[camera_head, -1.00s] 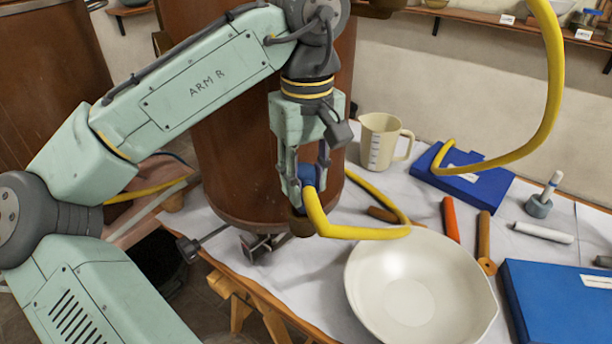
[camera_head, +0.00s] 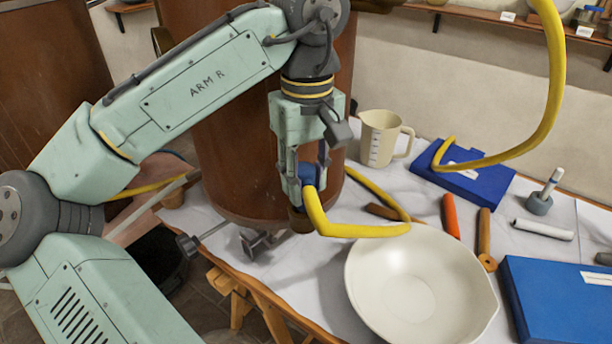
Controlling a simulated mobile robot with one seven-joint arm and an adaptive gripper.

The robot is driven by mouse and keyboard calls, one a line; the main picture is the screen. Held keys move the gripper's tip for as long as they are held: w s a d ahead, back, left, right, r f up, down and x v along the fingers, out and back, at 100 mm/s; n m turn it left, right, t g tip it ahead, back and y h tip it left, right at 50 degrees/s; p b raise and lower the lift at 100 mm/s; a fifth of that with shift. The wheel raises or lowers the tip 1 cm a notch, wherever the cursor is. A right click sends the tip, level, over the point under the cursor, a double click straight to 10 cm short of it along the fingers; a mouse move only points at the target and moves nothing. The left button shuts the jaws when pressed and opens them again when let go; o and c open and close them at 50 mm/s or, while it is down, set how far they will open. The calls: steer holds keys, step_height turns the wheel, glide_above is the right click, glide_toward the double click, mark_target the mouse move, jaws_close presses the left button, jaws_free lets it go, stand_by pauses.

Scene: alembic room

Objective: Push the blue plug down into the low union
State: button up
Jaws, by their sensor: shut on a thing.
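The blue plug (camera_head: 308,174) is between the fingers of my gripper (camera_head: 307,182), which is shut on it. A yellow hose (camera_head: 335,228) comes out of the plug's lower side and bends away to the right. The low union (camera_head: 299,221) is a brown fitting just below the plug, low on the copper-brown vessel (camera_head: 236,150). My fingers and the hose partly cover the join, so I cannot tell how deep the plug sits in the union.
A white bowl (camera_head: 365,290) stands right of the union. A measuring jug (camera_head: 379,140), an orange-red stick (camera_head: 450,217), a blue case (camera_head: 480,188) and a blue box (camera_head: 560,300) lie further right. A metal tap-like fitting (camera_head: 255,243) is left of the union.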

steer(key=shift+f, duration=1.45)
stand_by(2.7)
steer(key=o, duration=1.3)
steer(key=shift+c, duration=0.2)
steer(key=shift+r, duration=0.15)
steer(key=shift+r+p, duration=1.2)
steer(key=shift+p, duration=0.1)
steer(key=shift+r+p, duration=0.4)
steer(key=shift+r, duration=1.8)
